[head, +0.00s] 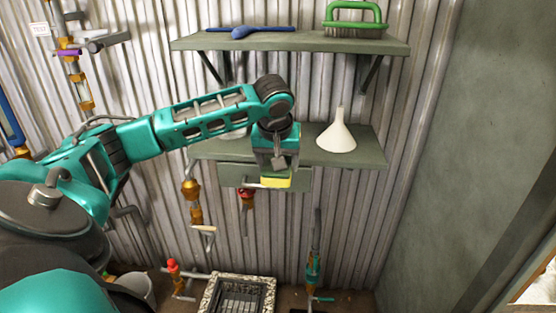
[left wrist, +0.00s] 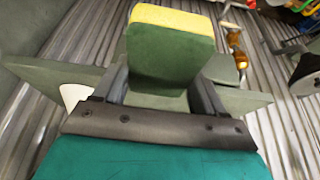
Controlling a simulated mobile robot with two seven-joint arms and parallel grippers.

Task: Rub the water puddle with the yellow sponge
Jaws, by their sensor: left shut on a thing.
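The yellow sponge (head: 276,181), with a dark green face, is held by my left gripper (head: 276,166) in front of the lower shelf's edge. In the left wrist view the sponge (left wrist: 168,55) sits between the two fingers of my left gripper (left wrist: 164,80), with its yellow side at the top. The left gripper is shut on it and points down in the head view. I cannot make out a water puddle in either view. My right gripper is not in view.
The lower shelf (head: 365,155) holds a white funnel (head: 337,138) and has a drawer (head: 300,178) beneath it. The upper shelf (head: 390,47) holds a green brush (head: 354,20) and a blue tool (head: 245,31). Pipes with valves line the corrugated wall. A drain grate (head: 240,296) lies below.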

